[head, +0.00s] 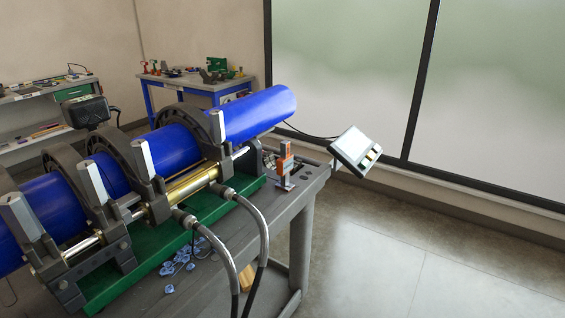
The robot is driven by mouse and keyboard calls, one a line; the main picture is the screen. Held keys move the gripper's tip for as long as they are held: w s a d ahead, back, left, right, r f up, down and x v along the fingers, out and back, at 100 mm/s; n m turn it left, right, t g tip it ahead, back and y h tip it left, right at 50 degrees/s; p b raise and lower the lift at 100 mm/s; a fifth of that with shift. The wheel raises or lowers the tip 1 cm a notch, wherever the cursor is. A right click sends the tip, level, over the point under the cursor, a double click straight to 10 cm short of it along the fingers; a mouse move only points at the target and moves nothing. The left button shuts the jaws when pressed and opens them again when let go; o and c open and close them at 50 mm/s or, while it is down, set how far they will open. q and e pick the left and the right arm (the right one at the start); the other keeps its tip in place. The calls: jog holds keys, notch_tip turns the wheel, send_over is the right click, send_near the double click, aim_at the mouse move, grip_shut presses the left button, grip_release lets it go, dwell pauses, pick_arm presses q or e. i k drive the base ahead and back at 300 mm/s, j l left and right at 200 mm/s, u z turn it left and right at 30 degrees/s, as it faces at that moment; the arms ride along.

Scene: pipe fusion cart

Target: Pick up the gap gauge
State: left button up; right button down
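An upright orange and grey tool (285,160), which looks like the gap gauge, stands on the grey cart top (307,185) near its right end. It is just right of the green fusion machine base (248,187). Small dark and pale items lie close behind its left side, and I cannot make them out. Neither of my grippers is in view.
Blue pipes (255,111) lie in the dark clamps (177,117) of the machine. Two hoses (262,232) arch over the cart's front edge. Blue shavings (180,258) lie on the cart. A tilted control box (354,150) sits beyond the right end. Open floor (430,250) lies at right.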

aim_at(284, 164)
jog(key=u, duration=3.3)
jog(key=z, duration=3.5)
jog(key=i+l+z, duration=0.3)
jog(key=i+l, duration=0.3)
jog(key=l, duration=0.15)
